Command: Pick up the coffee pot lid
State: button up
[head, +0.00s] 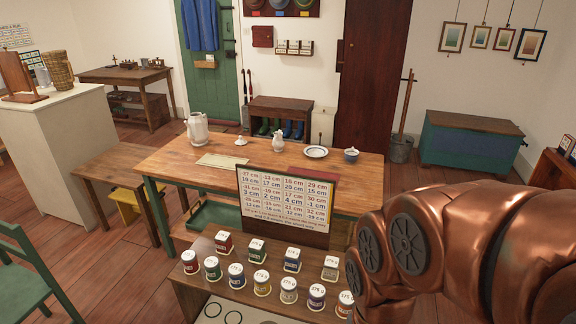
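A white coffee pot (197,129) stands at the left end of the wooden table (180,167). A small white piece (241,140), which looks like the coffee pot lid, lies on the table to the right of the pot. It is too small to make out its details. My copper-coloured arm fills the lower right of the head view. My gripper does not show, so its place relative to the lid cannot be seen.
A white jug (278,142), a plate (316,152) and a small bowl (351,155) stand farther right on the table. A number board (285,203) and several small jars stand on a low shelf (190,290) in front. A bench (110,172) is left of the table.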

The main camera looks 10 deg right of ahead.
aim_at(240, 142)
jog(key=z, duration=2.65)
jog(key=i, duration=2)
jog(key=u, duration=1.9)
jog(key=i, duration=3.45)
